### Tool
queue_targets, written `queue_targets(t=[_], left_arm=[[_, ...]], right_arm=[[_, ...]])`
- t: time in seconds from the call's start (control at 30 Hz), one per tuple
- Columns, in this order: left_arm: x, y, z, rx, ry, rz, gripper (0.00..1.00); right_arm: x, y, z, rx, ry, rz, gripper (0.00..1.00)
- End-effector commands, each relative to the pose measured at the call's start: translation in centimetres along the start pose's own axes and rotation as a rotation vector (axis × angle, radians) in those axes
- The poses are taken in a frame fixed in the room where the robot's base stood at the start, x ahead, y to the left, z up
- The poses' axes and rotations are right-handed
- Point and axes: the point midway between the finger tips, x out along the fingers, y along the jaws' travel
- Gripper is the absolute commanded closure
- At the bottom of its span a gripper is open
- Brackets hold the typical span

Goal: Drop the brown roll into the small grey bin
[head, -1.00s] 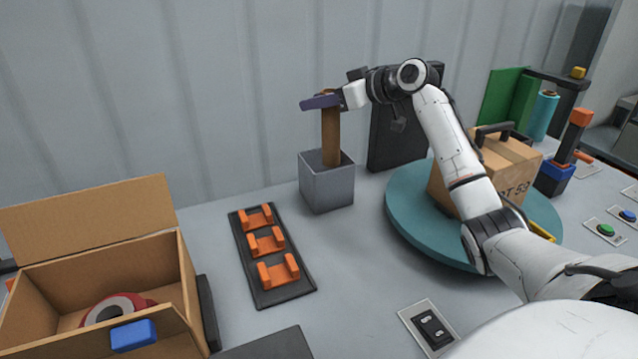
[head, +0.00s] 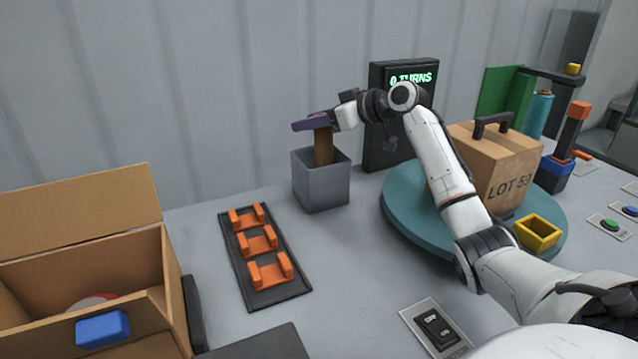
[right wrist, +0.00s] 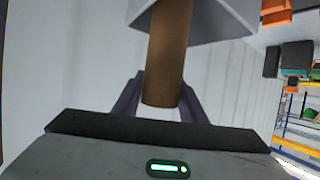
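The brown roll (head: 324,148) stands upright, its lower part inside the small grey bin (head: 322,188) and hidden by the bin's walls. My right gripper (head: 318,123) is just above the bin, shut on the upper part of the roll. In the right wrist view the roll (right wrist: 167,55) lies between the two purple fingers (right wrist: 160,98), and the grey bin (right wrist: 222,18) shows beyond it. My left gripper is not in view.
A black rack with orange holders (head: 256,243) lies left of the bin. An open cardboard box (head: 150,255) is at far left. A "0 TURNS" display (head: 376,150) stands behind.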

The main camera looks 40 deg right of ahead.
Motion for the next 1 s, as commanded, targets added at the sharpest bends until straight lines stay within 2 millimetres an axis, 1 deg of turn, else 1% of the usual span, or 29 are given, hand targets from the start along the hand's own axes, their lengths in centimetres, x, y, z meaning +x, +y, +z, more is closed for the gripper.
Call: queue_targets(t=[0.03, 0.07, 0.1, 0.37, 0.47, 0.57, 0.8, 0.9, 1.0], left_arm=[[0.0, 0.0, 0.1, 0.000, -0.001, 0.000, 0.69], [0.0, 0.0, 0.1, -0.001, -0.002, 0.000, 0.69], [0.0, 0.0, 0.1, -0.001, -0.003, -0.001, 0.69], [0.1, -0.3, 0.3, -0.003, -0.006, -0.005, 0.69], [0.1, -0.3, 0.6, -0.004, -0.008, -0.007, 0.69], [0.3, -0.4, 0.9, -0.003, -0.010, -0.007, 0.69], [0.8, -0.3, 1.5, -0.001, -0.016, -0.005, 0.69], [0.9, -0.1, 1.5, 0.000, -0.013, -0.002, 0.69], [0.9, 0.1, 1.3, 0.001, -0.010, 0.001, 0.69]], right_arm=[[0.0, 0.0, 0.0, 0.000, 0.000, 0.000, 0.53], [0.0, 0.0, 0.0, 0.000, 0.000, 0.000, 0.48], [0.0, 0.0, 0.0, 0.000, 0.000, 0.000, 0.46], [-0.1, 0.0, 0.0, 0.000, -0.001, 0.000, 0.46], [-0.7, 0.1, 0.1, -0.001, 0.000, 0.002, 0.46], [-2.2, 0.1, 0.1, -0.003, 0.000, 0.002, 0.46], [-7.0, 0.1, 0.2, -0.003, -0.001, 0.003, 0.46], [-8.5, 0.0, 0.2, -0.001, -0.001, 0.002, 0.46], [-9.6, 0.0, 0.1, -0.001, -0.001, 0.001, 0.46]])
